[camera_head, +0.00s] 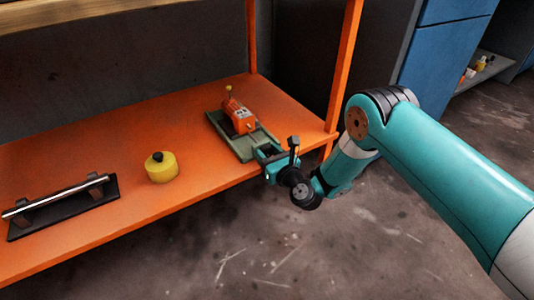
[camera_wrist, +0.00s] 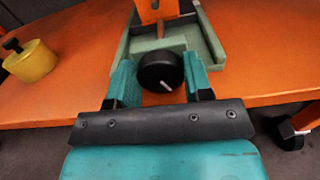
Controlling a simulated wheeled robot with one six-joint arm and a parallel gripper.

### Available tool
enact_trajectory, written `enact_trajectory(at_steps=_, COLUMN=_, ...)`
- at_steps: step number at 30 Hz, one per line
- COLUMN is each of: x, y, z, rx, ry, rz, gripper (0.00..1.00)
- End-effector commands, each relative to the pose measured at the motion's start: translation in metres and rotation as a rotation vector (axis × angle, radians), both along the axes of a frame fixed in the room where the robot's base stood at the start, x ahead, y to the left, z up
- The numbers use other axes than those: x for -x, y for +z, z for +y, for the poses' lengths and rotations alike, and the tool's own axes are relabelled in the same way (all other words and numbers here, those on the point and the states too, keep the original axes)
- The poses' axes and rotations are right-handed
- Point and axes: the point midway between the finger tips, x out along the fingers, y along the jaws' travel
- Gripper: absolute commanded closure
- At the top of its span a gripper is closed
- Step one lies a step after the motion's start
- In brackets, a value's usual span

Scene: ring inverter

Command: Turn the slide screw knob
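The slide screw device is a grey-green base (camera_head: 244,147) with an orange block (camera_head: 237,117) on it, lying near the right front edge of the orange shelf. In the wrist view its black round knob (camera_wrist: 160,72), with a pale line mark, faces me at the near end of the base (camera_wrist: 212,45). My gripper (camera_head: 268,153) is at that end of the base. In the wrist view the two teal fingers of my gripper (camera_wrist: 160,78) stand on either side of the knob, very near its sides. I cannot tell whether they press on it. The knob is hidden in the head view.
A yellow round container with a black knob (camera_head: 161,168) stands left of the device on the orange shelf (camera_head: 120,215). A metal bar on a black plate (camera_head: 60,204) lies further left. An orange post (camera_head: 344,65) rises at the shelf's right corner.

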Motion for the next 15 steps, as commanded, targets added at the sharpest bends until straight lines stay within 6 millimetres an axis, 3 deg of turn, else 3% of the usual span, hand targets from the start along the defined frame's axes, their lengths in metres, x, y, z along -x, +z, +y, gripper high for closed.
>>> enact_trajectory(at_steps=7, x=-0.0006, y=0.0011, z=-0.0005, rx=0.039, ry=-0.003, rz=-0.028, gripper=0.77)
enact_trajectory(at_steps=15, x=0.0002, y=0.0015, z=0.0012, rx=0.284, ry=-0.002, rz=-0.192, gripper=0.77)
